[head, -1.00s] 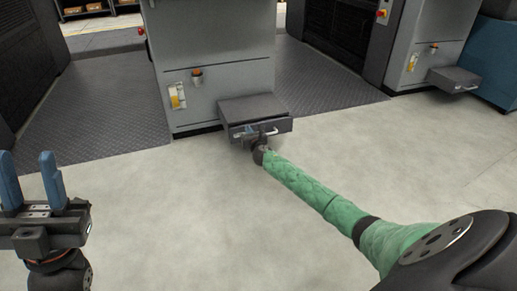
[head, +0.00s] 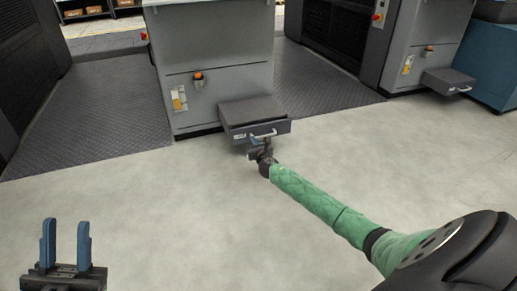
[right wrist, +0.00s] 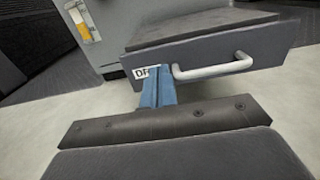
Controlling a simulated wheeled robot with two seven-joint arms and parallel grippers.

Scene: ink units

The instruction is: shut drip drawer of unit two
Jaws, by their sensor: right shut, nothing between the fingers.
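A grey drip drawer (head: 252,116) sticks out from the base of the middle grey unit (head: 220,75). Its front has a pale bar handle (head: 263,134) and a small white label. In the right wrist view the drawer front (right wrist: 215,58) shows the handle (right wrist: 212,71) and a label starting "DR", partly hidden by my fingers. My right gripper (head: 257,143) is at the lower front of the drawer, its blue fingers (right wrist: 157,88) shut and empty beside the handle's left end. Whether they touch the front I cannot tell. My left gripper (head: 66,240) is open and empty, far from the drawer.
Another grey unit with a protruding drawer (head: 448,81) stands at the right, next to a blue cabinet (head: 497,62). Dark tread-plate floor (head: 95,110) lies between the units. The pale floor (head: 180,210) in front is clear.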

